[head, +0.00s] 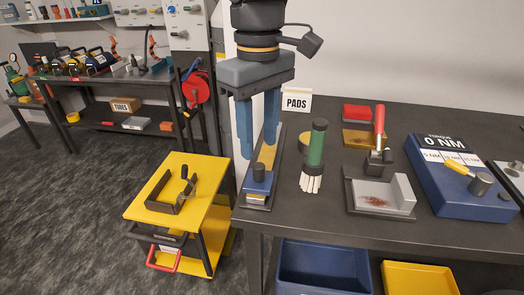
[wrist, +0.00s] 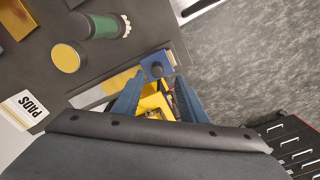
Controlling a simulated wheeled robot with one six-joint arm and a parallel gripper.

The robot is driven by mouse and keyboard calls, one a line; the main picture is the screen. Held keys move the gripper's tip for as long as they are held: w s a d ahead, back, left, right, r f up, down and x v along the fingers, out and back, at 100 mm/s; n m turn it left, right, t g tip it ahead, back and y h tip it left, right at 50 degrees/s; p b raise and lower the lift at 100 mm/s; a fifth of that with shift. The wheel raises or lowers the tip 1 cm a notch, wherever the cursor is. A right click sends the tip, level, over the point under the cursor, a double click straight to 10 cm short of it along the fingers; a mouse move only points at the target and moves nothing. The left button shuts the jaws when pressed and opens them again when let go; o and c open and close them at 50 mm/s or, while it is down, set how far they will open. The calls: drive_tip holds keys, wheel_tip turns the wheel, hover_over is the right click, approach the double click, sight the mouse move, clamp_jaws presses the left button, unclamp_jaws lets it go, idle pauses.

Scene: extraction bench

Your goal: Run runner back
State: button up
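The runner (head: 257,178) is a blue block with a dark round knob on top. It sits at the near end of a narrow rail (head: 277,143) with a yellowish strip, by the bench's left edge. In the wrist view the runner (wrist: 148,62) shows just beyond my fingertips. My gripper (head: 259,150) points down above the rail with two blue fingers apart. In the wrist view my gripper (wrist: 160,83) is open with nothing between the fingers. The fingers appear apart from the knob. The far part of the rail is partly hidden behind my gripper.
A green brush (head: 316,150) and a yellow disc (head: 305,141) stand right of the rail. A PADS sign (head: 296,101) is behind. A grey block fixture (head: 399,196) and a blue torque box (head: 450,190) are farther right. A yellow cart (head: 211,168) stands lower left.

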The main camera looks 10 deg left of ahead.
sight(260, 165)
drive_tip(key=shift+w+f, duration=0.1)
drive_tip(key=shift+w, duration=0.2)
drive_tip(key=shift+f, duration=0.3)
drive_tip(key=shift+f+p, duration=0.4)
drive_tip(key=shift+f, duration=3.1)
clamp_jaws()
